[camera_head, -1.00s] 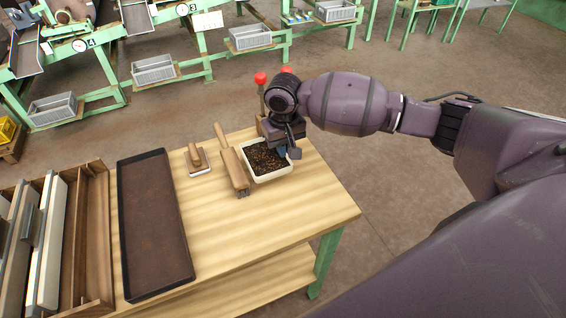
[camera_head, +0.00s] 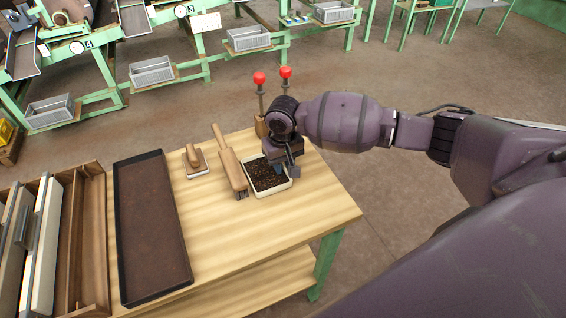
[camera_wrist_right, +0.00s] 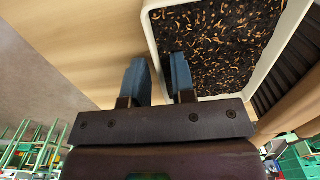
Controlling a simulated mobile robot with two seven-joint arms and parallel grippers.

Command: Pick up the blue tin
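I cannot make out a blue tin in either view. One finger overlaps the dark fill and the other is outside the wall. I cannot tell if they touch the tray. Nothing is held. My left gripper is not in view.
A wooden brush (camera_head: 232,172) lies just left of the tray, with a small wooden-handled block (camera_head: 195,162) beyond it. A long brown tray (camera_head: 152,225) and a wooden rack (camera_head: 95,240) are further left. Two red-knobbed levers (camera_head: 261,100) stand behind my gripper. The table's front right is bare.

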